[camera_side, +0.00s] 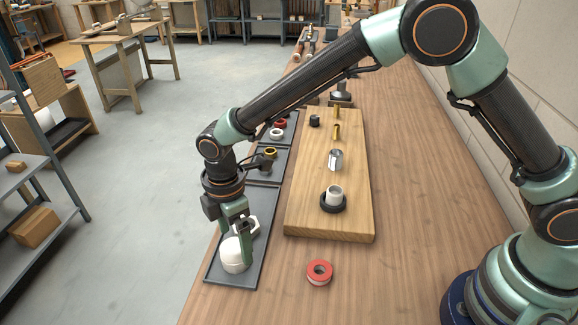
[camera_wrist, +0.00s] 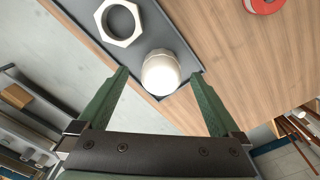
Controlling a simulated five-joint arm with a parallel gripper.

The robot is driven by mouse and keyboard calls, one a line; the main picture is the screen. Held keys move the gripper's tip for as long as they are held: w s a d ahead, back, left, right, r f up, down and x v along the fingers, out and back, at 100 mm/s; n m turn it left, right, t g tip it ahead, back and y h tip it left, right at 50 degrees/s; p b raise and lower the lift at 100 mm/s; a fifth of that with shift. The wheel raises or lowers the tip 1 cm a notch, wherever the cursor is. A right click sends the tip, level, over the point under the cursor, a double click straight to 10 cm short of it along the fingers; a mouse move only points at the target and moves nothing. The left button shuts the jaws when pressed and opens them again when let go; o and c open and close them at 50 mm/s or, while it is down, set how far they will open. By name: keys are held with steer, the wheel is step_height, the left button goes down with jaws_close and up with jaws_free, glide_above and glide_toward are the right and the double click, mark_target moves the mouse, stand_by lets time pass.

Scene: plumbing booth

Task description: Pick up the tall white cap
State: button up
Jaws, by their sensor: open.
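The tall white cap (camera_side: 234,256) stands on the near end of a dark grey tray (camera_side: 214,270), by the tray's corner. It also shows in the wrist view (camera_wrist: 160,73), ahead of the fingertips and roughly between their lines. My gripper (camera_side: 242,240) is open and points down right at the cap in the side view, with one finger overlapping it. In the wrist view the green fingers of my gripper (camera_wrist: 160,78) are spread, one on each side of the cap's near end. I cannot tell whether either finger touches it.
A white hex nut (camera_wrist: 119,22) lies on the tray close beside the cap. A red tape roll (camera_side: 319,272) lies on the bench to the right. A wooden board (camera_side: 300,215) with several fittings stands beyond it. Other trays with rings continue behind.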

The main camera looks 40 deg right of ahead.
mark_target(235, 244)
step_height(235, 244, down, 4)
steer(key=shift+s+f, duration=0.1)
steer(key=c, duration=1.3)
steer(key=shift+r, duration=0.25)
